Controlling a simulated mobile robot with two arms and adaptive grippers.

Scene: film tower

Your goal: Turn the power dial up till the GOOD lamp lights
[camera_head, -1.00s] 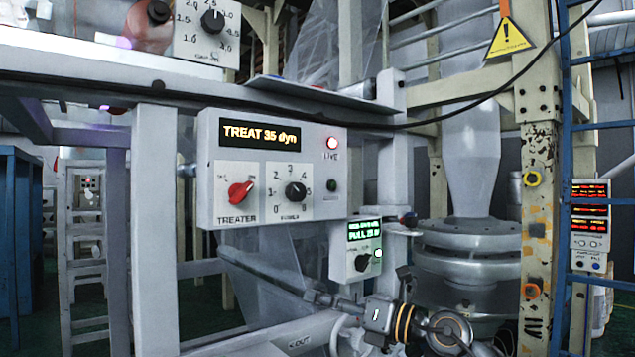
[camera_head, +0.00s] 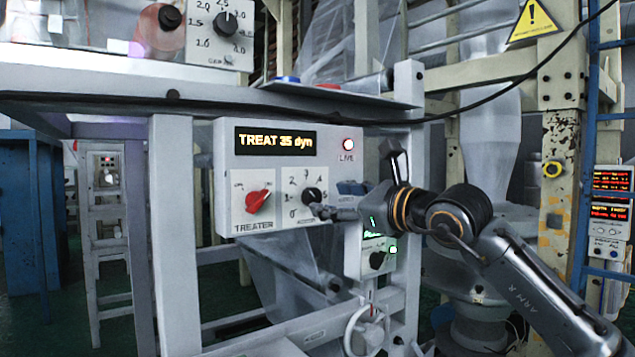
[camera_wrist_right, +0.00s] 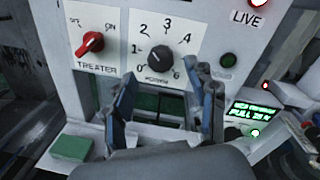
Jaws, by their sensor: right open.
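The black power dial (camera_head: 312,196) is on the white treater panel (camera_head: 226,160), on a scale from 0 to 6. In the right wrist view, the power dial (camera_wrist_right: 158,57) has its pale mark toward the upper left. My right gripper (camera_head: 336,200) is just right of the dial in the head view. In the wrist view, the right gripper (camera_wrist_right: 165,100) has its fingers spread below the dial, with nothing between them. A dark green lamp (camera_wrist_right: 228,60) right of the dial is unlit; its label is hard to read. My left gripper is not in view.
The display (camera_head: 277,141) reads TREAT 35 dyn. The LIVE lamp (camera_head: 348,145) glows red. The red treater switch (camera_head: 257,200) sits left of the dial. A small box with a green PULL display (camera_wrist_right: 252,112) hangs below right, close to my right arm.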

